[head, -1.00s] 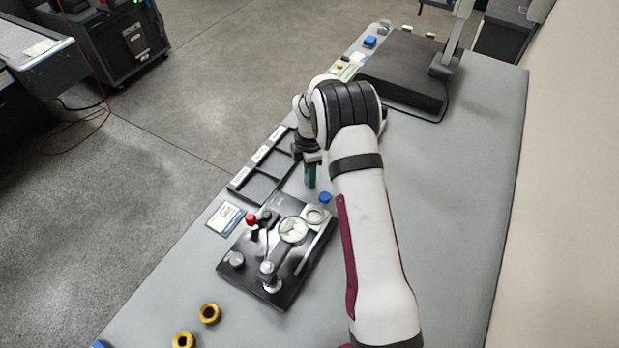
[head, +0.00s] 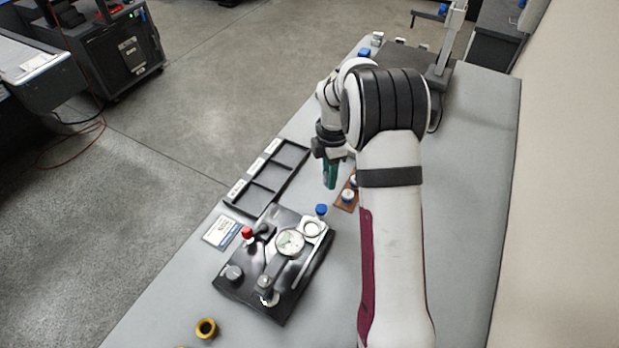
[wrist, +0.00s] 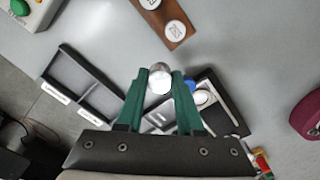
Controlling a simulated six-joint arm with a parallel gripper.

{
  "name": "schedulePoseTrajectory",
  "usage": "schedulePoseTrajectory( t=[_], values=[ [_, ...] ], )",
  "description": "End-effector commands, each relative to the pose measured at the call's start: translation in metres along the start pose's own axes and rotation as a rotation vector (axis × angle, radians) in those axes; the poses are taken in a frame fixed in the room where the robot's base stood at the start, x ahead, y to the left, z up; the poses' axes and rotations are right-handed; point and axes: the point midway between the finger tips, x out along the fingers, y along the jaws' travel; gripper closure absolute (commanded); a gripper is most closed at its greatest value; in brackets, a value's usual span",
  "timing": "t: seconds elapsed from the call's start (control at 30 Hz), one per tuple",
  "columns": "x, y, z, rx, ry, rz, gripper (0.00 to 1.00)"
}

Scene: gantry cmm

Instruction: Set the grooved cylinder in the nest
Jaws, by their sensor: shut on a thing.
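My gripper (head: 329,184), with green fingers, hangs above the table past the far end of the black fixture plate (head: 238,291). In the wrist view my gripper (wrist: 160,78) is shut on a shiny metal cylinder (wrist: 158,82), whose pale round end shows between the fingertips. Its groove cannot be made out, and in the head view I cannot tell the cylinder from the fingers. A pale ring-shaped seat (head: 312,228), which looks like the nest, is at the fixture's far right corner. The cylinder is apart from it.
A dial gauge (head: 289,242) and a red knob (head: 247,232) stand on the fixture. A blue-capped piece (head: 321,210) is close by its far edge. A black compartment tray (head: 268,178) lies to the left; a wooden block (head: 346,199) with round pieces lies beside the arm.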

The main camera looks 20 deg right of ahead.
Motion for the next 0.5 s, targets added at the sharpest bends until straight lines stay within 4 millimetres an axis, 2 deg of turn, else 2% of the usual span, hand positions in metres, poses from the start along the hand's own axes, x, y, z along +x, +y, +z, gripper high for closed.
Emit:
schedulePoseTrajectory(
  t=[0.1, 0.27, 0.37, 0.5],
  values=[
    [-0.017, -0.016, 0.023, 0.004, -0.001, 0.002, 1.00],
    [-0.031, -0.030, 0.040, -0.003, 0.000, 0.001, 1.00],
    [-0.034, -0.037, 0.030, -0.058, 0.000, -0.001, 1.00],
    [-0.035, -0.052, -0.010, -0.232, 0.001, -0.002, 1.00]
  ],
)
